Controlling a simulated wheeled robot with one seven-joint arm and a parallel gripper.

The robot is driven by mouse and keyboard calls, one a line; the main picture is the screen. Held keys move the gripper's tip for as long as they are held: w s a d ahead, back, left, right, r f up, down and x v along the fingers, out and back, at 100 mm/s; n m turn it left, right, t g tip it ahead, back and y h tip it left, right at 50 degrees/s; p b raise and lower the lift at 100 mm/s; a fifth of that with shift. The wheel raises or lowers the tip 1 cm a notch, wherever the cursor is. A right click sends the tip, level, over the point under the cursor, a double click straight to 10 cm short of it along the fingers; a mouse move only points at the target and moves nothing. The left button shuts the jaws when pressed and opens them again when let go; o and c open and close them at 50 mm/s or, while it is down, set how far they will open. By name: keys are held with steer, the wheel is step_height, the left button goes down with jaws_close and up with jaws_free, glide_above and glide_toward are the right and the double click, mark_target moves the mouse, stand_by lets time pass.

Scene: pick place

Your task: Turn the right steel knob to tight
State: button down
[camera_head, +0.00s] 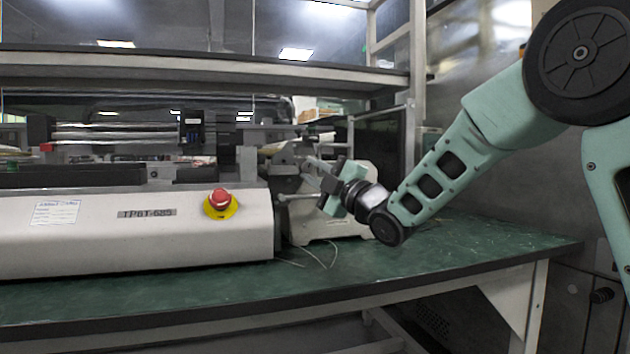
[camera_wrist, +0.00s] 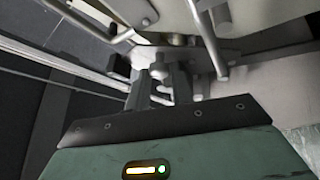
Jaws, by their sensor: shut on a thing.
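My gripper (camera_head: 316,174) is at the right end of the long white machine, in front of its grey metal fittings. In the wrist view my gripper (camera_wrist: 160,80) reaches up from the bottom, its two dark fingers close together. They are shut on a small steel knob (camera_wrist: 158,71) that shows between the fingertips. The knob is mostly covered by the fingers, and its marking or turn angle cannot be read. In the head view the knob is too small and hidden to make out.
The white machine (camera_head: 120,240) with a red emergency button (camera_head: 221,199) fills the left of the green bench (camera_head: 420,262). A smaller white machine (camera_head: 340,228) stands behind my gripper. Steel bar handles (camera_wrist: 207,40) flank the fingers closely. The bench's right side is clear.

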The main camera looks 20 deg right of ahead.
stand_by(0.3)
steer(key=c, duration=1.2)
jaws_free()
steer(key=shift+c, duration=0.2)
steer(key=p+v, duration=0.1)
steer(key=v, duration=1.6)
steer(key=shift+s, duration=0.15)
steer(key=shift+o, duration=0.2)
steer(key=shift+d+f, duration=0.1)
steer(key=shift+d, duration=0.05)
